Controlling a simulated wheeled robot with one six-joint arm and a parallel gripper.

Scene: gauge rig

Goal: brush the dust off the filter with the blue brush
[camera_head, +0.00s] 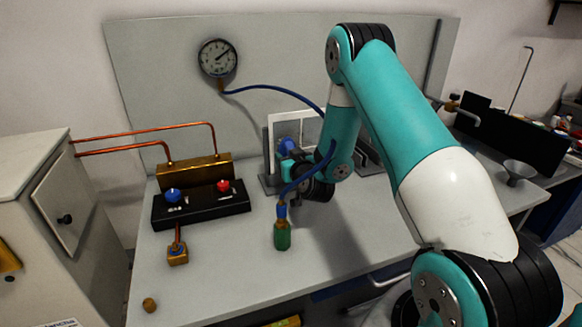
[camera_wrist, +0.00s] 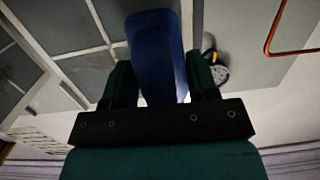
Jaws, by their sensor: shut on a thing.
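My gripper (camera_wrist: 158,78) is shut on the blue brush (camera_wrist: 155,45), which sticks out between the two dark green fingers in the wrist view. In the head view, the blue brush (camera_head: 287,146) shows as a small blue patch at the end of my arm, in front of a white-framed panel (camera_head: 291,122) that appears to be the filter. The panel stands upright in a grey holder (camera_head: 268,183), partly hidden by my arm. I cannot make out dust, or whether the brush touches the panel.
A round gauge (camera_head: 218,58) hangs on the back board, with a blue hose running from it to a green-ended fitting (camera_head: 282,235). A black box with blue and red knobs (camera_head: 201,205) stands left, below copper pipes (camera_head: 150,138). The front of the bench (camera_head: 215,285) is mostly clear.

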